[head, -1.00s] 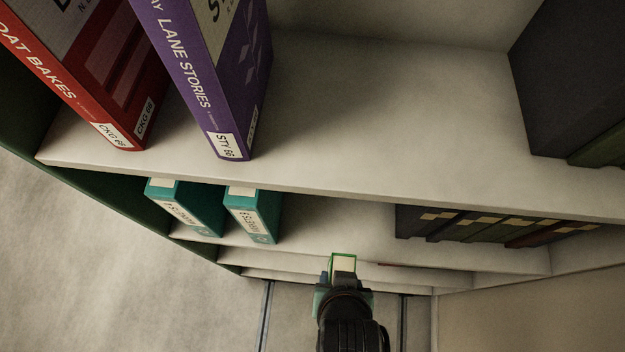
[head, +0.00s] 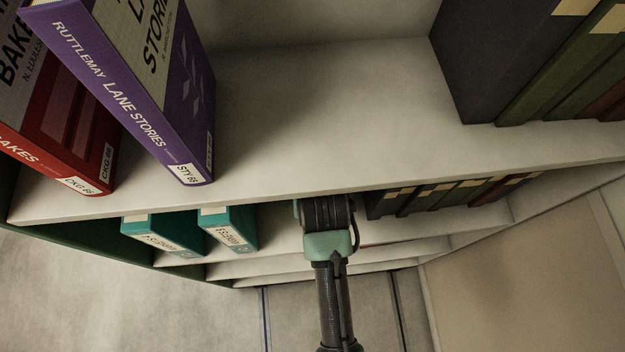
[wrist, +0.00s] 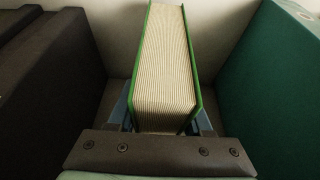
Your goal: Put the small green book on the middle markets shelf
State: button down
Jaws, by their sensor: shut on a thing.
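The small green book (wrist: 165,75) shows in the wrist view with its page edges toward the camera and green covers on both sides. My gripper (wrist: 165,125) is shut on it, one finger at each cover. In the head view my wrist (head: 328,215) reaches in under the upper shelf board (head: 330,150), at the shelf below; the book and fingertips are hidden there. Around the held book in the wrist view are a teal-green book (wrist: 270,85) on the right and dark books (wrist: 50,85) on the left, with gaps on both sides.
The shelf below the upper board holds two teal books (head: 228,228) at left and several dark books (head: 450,195) at right. The upper shelf holds a red book (head: 75,150), a purple book (head: 150,95) and dark volumes (head: 500,70). Lower boards (head: 310,265) lie beneath.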

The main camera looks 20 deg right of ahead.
jog(key=w, duration=0.3)
jog(key=shift+w+d+p, duration=0.35)
jog(key=shift+p, duration=0.05)
jog(key=shift+f, duration=0.5)
jog(key=shift+s+f, duration=0.1)
jog(key=shift+f, duration=0.05)
jog(key=shift+f, duration=0.7)
jog(key=shift+c, duration=1.6)
grip_release()
